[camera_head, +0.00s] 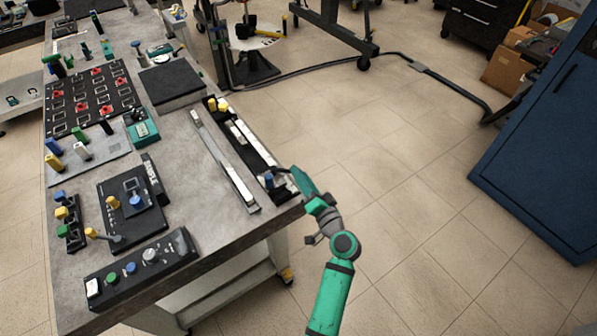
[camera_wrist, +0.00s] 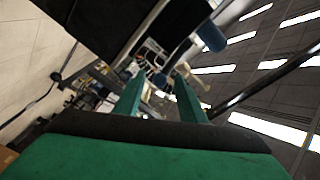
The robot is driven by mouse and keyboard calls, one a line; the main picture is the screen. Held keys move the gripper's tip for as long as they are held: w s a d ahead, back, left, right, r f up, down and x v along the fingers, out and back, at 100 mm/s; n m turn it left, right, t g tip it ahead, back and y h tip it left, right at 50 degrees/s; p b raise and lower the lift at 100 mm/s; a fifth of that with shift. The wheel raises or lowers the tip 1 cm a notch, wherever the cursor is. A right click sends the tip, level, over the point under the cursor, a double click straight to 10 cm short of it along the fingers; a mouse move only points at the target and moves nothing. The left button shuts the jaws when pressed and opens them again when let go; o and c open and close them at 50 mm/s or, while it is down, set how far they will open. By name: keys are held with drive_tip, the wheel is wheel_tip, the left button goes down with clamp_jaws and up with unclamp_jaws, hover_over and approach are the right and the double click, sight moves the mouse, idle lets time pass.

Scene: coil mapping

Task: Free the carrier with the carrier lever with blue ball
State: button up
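The blue ball (camera_head: 268,177) of the carrier lever is at the near end of the dark rail (camera_head: 252,156) along the bench's right edge. A blue rounded knob, likely the same one, is upper right of the fingers in the wrist view (camera_wrist: 212,37). My green gripper (camera_head: 296,180) is just right of the blue ball at the bench edge. In the wrist view the fingers (camera_wrist: 160,92) stand apart, with no thing visibly gripped between them. The carrier is partly hidden, and I cannot tell whether the gripper touches it.
A long metal strip (camera_head: 224,162) lies left of the rail. Yellow knobs (camera_head: 217,104) sit at the rail's far end. Control boxes (camera_head: 141,268) with buttons and levers fill the left of the bench (camera_head: 215,232).

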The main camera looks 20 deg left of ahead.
drive_tip(key=shift+x, duration=1.25)
drive_tip(key=shift+c, duration=0.6)
